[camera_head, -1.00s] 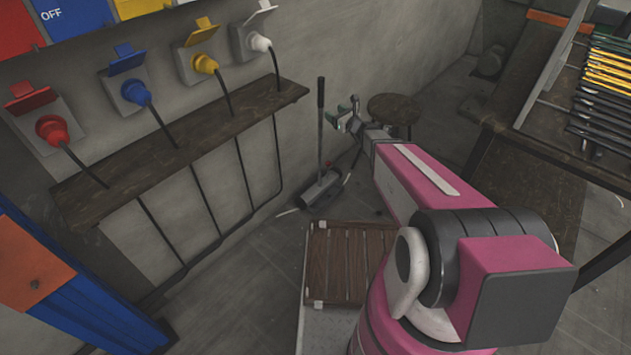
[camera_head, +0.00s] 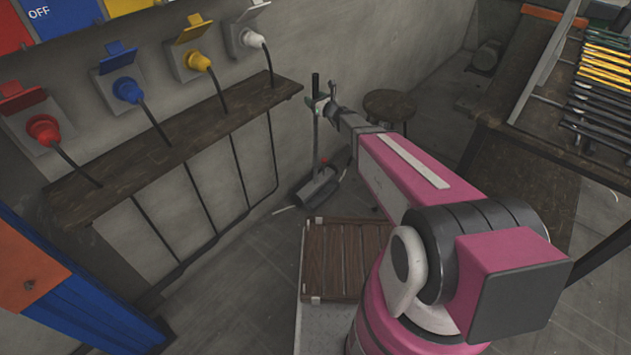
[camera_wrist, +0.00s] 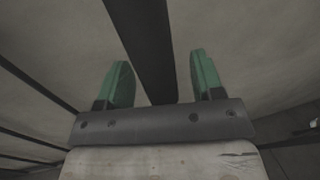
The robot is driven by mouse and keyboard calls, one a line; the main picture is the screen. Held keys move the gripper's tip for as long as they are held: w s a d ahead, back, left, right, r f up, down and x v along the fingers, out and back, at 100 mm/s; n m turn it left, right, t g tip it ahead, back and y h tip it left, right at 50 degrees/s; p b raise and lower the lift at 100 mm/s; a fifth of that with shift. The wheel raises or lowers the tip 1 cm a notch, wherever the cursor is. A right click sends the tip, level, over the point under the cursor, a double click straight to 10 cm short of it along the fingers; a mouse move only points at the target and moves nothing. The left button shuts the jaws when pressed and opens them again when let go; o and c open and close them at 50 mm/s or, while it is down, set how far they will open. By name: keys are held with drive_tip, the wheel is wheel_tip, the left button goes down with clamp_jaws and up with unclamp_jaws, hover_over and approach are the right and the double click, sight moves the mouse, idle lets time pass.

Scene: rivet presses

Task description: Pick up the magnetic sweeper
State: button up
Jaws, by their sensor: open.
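The magnetic sweeper (camera_head: 316,140) stands upright on the floor by the wall, a long dark handle on a low, wide base. My gripper (camera_head: 323,101) is at the upper part of the handle and partly overlaps it in the head view. In the wrist view, my gripper (camera_wrist: 160,60) has its two green fingers apart.
A wooden shelf (camera_head: 185,140) with hanging cables runs along the wall at left, under coloured plugs. A round stool (camera_head: 390,104) stands behind my arm. A wooden pallet (camera_head: 345,262) lies in front of the sweeper. A workbench (camera_head: 525,150) is at right.

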drive_tip(key=shift+w+a, duration=0.45)
drive_tip(key=shift+w, duration=0.15)
clamp_jaws()
drive_tip(key=shift+r, duration=0.15)
